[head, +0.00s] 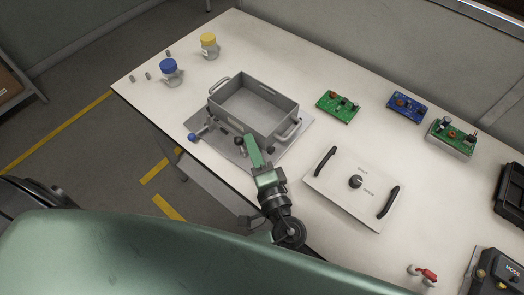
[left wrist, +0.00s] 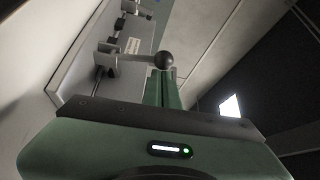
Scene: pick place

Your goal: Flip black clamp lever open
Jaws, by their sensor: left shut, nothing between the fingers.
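The black clamp lever (left wrist: 163,60) ends in a dark ball knob in the left wrist view. Its arm runs left to a metal clamp bracket (left wrist: 106,59). In the head view its black knob (head: 238,141) shows at the front side of the grey bin (head: 222,118). My left gripper (head: 249,138) has green fingers, shut and empty, just right of the knob. In the left wrist view the fingertips (left wrist: 164,72) overlap the knob's lower edge; I cannot tell whether they touch. My right gripper is not in view.
A blue-knobbed clamp (head: 192,137) sits left on the same grey base plate (head: 295,139). A white panel (head: 335,197) with two black handles lies to the right. Jars, circuit boards and a red-handled part (head: 427,275) stand elsewhere on the white table (head: 300,65).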

